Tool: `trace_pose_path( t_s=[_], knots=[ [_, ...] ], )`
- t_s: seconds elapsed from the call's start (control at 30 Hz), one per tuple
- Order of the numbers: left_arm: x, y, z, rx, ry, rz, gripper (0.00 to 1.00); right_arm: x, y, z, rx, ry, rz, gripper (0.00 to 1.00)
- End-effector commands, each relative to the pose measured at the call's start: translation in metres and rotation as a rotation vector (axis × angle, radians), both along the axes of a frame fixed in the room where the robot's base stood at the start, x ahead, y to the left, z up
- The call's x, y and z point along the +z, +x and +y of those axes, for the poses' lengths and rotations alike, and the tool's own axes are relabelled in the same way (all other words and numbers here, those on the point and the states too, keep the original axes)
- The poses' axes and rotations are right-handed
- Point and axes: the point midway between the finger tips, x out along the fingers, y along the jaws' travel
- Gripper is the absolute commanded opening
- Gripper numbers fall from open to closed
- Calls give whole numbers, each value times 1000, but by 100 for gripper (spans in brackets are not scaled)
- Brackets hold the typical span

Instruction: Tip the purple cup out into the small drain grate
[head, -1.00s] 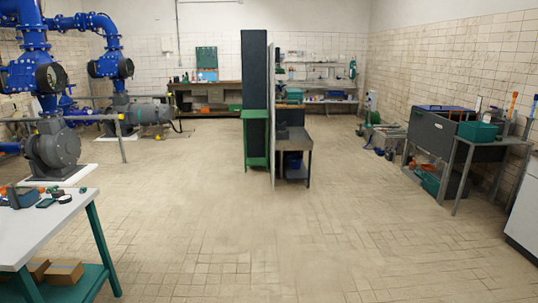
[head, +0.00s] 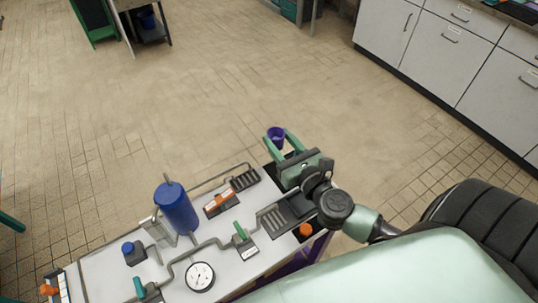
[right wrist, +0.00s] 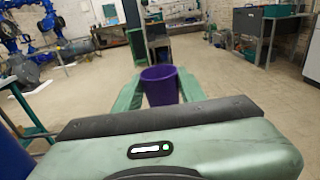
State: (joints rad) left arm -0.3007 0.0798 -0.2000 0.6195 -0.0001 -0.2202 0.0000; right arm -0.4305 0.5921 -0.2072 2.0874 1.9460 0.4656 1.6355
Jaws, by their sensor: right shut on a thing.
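The purple cup (head: 276,134) is held upright between the pale green fingers of my right gripper (head: 279,147), beyond the bench's far edge in the head view. In the right wrist view the cup (right wrist: 160,86) stands rim up between the fingers (right wrist: 161,91); its contents cannot be made out. A small dark slotted grate (head: 245,179) lies on the bench, left of and nearer than the cup. A larger grey slotted grate (head: 272,219) lies nearer still, beside my right wrist. My left gripper is out of view.
The white bench top (head: 226,262) carries a blue cylinder (head: 177,208), grey pipes, a gauge (head: 200,276), an orange-handled block (head: 221,202) and a green lever (head: 241,232). White cabinets (head: 450,50) stand at the upper right. The tiled floor beyond the bench is clear.

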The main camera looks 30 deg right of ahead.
Motion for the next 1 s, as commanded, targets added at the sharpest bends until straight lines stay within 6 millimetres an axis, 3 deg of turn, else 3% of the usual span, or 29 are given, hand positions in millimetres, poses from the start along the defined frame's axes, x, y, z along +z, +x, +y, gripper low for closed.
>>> trace_pose_path(
  t_s=[0.1,0.23,0.57,1.0],
  knots=[
    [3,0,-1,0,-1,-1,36,0,9,-13,-9,-1,1,0],
    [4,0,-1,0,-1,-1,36,0,11,-13,-9,-58,-2,0],
    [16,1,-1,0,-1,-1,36,6,10,6,-7,-453,-17,0],
    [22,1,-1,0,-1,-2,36,3,9,32,-11,-689,-26,0]
  ],
)
